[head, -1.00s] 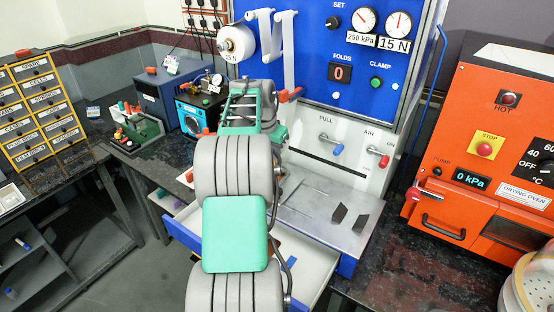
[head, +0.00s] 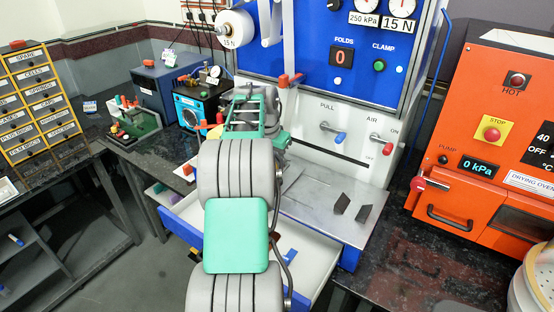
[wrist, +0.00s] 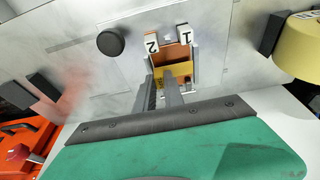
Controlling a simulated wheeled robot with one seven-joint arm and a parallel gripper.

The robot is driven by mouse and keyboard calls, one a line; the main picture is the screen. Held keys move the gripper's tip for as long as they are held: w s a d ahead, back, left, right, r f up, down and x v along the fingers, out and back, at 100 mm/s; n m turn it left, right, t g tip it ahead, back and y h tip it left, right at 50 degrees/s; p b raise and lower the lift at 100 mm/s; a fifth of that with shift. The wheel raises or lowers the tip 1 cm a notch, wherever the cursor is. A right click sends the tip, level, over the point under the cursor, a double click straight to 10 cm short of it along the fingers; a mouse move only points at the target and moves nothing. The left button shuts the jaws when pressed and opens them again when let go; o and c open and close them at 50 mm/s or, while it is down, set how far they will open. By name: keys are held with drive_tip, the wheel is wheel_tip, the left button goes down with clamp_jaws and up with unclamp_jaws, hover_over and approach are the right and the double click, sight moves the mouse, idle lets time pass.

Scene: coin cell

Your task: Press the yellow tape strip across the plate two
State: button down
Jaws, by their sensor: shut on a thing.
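In the wrist view my gripper (wrist: 171,80) is shut on the yellow tape strip (wrist: 173,69), which shows as a small yellow band at the fingertips. An orange-brown plate (wrist: 178,51) lies just beyond it, below two white tags, tag 2 (wrist: 152,43) and tag 1 (wrist: 184,34). Which plate lies under the strip, and whether the strip touches it, I cannot tell. In the head view my arm hides the fingertips, the strip and the plates.
The blue machine (head: 300,40) stands behind a metal work surface (head: 330,205) with small dark blocks (head: 341,203). An open drawer (head: 318,256) is below. The orange oven (head: 480,150) is at the right. The wrist view shows a black knob (wrist: 111,41) and a yellow roll (wrist: 299,48).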

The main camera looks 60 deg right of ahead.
drive_tip(key=shift+f+b, duration=0.35)
drive_tip(key=shift+f, duration=0.2)
idle(1.4)
drive_tip(key=c, duration=1.3)
unclamp_jaws()
drive_tip(key=shift+c, duration=0.2)
drive_tip(key=shift+r, duration=0.1)
